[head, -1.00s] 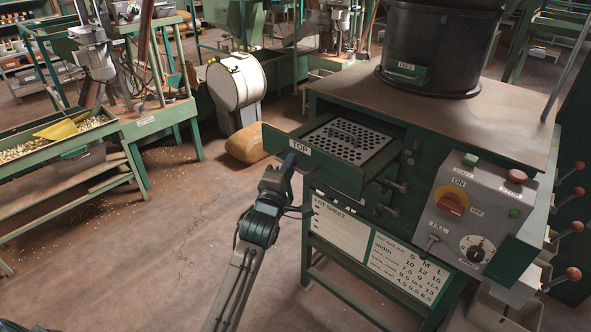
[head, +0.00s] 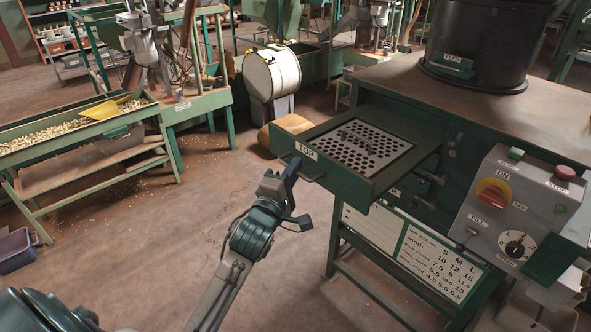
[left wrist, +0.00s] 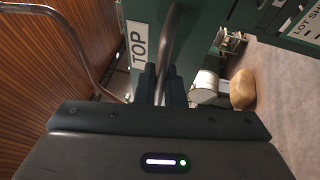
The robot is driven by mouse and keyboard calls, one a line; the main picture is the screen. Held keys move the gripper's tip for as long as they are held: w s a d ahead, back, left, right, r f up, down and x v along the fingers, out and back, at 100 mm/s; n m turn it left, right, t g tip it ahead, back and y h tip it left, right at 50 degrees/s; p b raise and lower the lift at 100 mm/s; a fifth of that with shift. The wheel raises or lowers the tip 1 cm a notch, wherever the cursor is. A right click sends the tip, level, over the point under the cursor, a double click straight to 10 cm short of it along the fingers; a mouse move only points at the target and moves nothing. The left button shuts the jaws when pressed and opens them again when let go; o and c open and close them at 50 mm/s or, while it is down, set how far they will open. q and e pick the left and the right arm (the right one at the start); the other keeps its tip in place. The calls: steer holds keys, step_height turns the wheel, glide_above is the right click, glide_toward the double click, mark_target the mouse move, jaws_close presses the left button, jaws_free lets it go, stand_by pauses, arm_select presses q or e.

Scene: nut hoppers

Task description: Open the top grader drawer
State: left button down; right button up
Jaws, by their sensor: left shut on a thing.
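The top grader drawer (head: 350,190) is a green drawer marked TOP, pulled well out of the green grader cabinet (head: 470,100). A perforated metal plate (head: 362,148) lies in it. My left gripper (head: 291,170) is at the drawer's front, shut on the metal bar handle (head: 312,177). In the left wrist view the two dark fingers (left wrist: 161,85) close around the handle bar (left wrist: 168,45), beside the TOP label (left wrist: 138,44). My right gripper is not in view.
A control box (head: 520,210) with knobs and buttons is on the cabinet's right. A lot sheet (head: 400,245) hangs below the drawers. A trough of nuts (head: 60,135) stands left, and a tan sack (head: 275,135) lies behind the drawer. Floor in front is open.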

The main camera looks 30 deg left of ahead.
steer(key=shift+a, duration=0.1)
arm_select(q)
steer(key=c, duration=1.6)
jaws_free()
steer(key=shift+c, duration=0.2)
steer(key=shift+o, duration=0.5)
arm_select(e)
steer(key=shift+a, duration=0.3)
arm_select(q)
steer(key=shift+f, duration=0.1)
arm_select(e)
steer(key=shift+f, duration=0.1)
